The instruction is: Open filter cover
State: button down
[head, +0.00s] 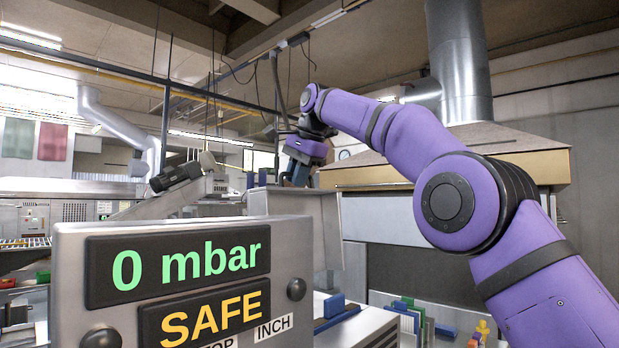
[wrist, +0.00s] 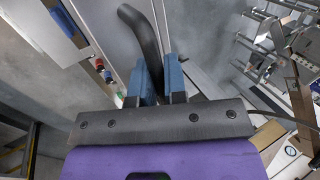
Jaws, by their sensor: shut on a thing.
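My gripper (head: 294,174) is at the end of my purple arm, at the top of a grey metal box (head: 325,215) in the head view. In the wrist view its two blue fingers (wrist: 158,75) are closed around a dark curved handle (wrist: 140,28), which runs up between them and bends left at its top. Grey sheet metal (wrist: 110,50) lies behind the handle. I take this to be the filter cover, but its edges and hinge are not clear. The display panel hides the lower left of the box in the head view.
A display panel (head: 185,235) reading "0 mbar" and "SAFE" stands close in front. A worktop with blue and green parts (head: 335,305) is at the lower middle. A large hood (head: 450,160) with a duct is behind my arm. Metal racking (wrist: 275,45) shows at right in the wrist view.

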jog(key=shift+w+a+f, duration=0.1)
jog(key=shift+w+a, duration=0.5)
jog(key=shift+a, duration=0.05)
jog(key=c, duration=1.2)
grip_release()
jog(key=shift+r, duration=0.25)
jog(key=shift+s+d+r, duration=0.2)
jog(key=shift+r, duration=0.15)
jog(key=shift+s+d+r, duration=0.1)
jog(key=shift+s+d, duration=0.05)
jog(key=shift+d, duration=0.05)
jog(key=shift+s+d, duration=4.05)
